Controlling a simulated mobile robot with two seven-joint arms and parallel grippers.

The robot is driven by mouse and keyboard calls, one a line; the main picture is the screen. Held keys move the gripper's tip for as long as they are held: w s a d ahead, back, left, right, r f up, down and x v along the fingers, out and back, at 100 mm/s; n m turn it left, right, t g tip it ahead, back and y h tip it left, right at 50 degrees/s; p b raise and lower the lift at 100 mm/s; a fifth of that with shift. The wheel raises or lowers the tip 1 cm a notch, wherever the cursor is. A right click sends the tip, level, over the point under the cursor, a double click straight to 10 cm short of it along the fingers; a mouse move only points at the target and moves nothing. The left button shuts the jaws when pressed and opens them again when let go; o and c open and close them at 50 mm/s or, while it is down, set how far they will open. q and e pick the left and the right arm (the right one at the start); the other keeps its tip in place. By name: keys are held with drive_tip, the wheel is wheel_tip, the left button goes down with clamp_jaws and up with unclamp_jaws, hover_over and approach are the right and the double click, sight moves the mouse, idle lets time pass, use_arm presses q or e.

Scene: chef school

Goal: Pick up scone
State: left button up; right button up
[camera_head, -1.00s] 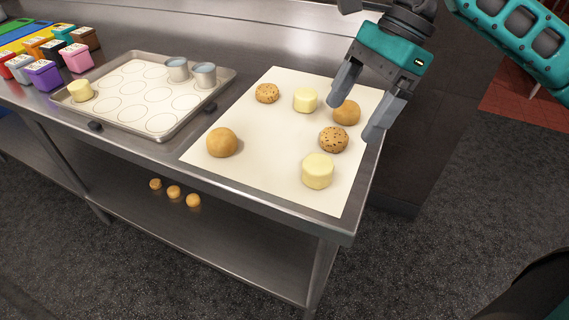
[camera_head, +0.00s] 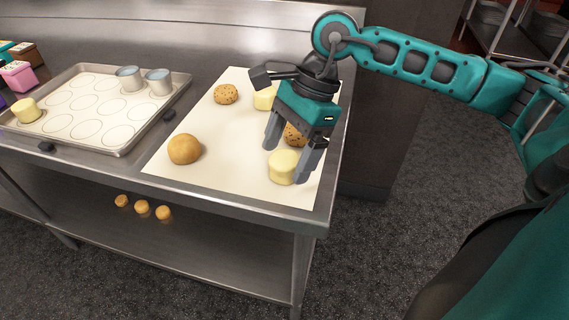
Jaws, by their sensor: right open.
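Several baked pieces lie on a white sheet (camera_head: 213,123) on the steel table. A pale yellow round piece, likely a scone (camera_head: 283,168), sits near the sheet's front right. My right gripper (camera_head: 286,164) is open and points down, with its fingertips on either side of this piece in the picture; I cannot tell how far above the sheet they are. A speckled cookie (camera_head: 294,135) shows partly between the fingers. Another pale yellow piece (camera_head: 264,97) is partly hidden behind the gripper, and the plain brown round at the right is hidden. My left gripper is out of view.
A plain brown round (camera_head: 185,149) and a speckled cookie (camera_head: 226,94) lie left on the sheet. A baking tray (camera_head: 113,147) at left holds a yellow piece (camera_head: 26,110) and two metal cups (camera_head: 158,81). Small brown rounds (camera_head: 142,207) rest on the lower shelf.

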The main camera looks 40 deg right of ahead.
drive_tip(key=shift+x, duration=0.95)
drive_tip(key=c, duration=1.1)
